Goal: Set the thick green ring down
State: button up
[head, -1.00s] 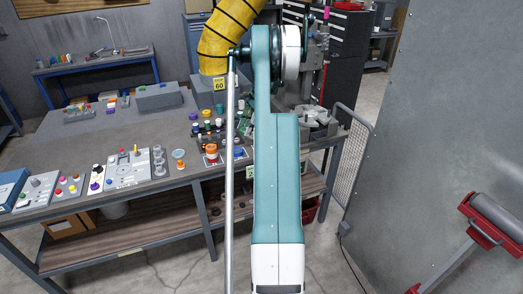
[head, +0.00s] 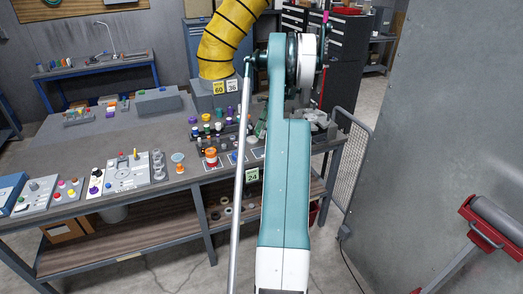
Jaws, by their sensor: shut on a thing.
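My arm (head: 286,180) rises through the middle of the head view and reaches over the right part of the workbench (head: 150,200). My gripper is not visible; it seems hidden behind the arm. I cannot pick out the thick green ring. A dark green form (head: 261,127) shows just left of the arm and is also unclear.
An orange and white stack (head: 211,157) stands near the front edge. Panels with coloured knobs (head: 126,172) lie to its left. A yellow hose (head: 222,42) rises at the back. A grey wall panel (head: 440,120) stands right of the bench. The bench's middle left is clear.

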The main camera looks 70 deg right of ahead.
jog(key=shift+f, duration=2.8)
jog(key=shift+f, duration=1.9)
jog(key=shift+f+b, duration=0.4)
jog(key=shift+f, duration=0.2)
jog(key=o, duration=1)
jog(key=shift+r, duration=0.2)
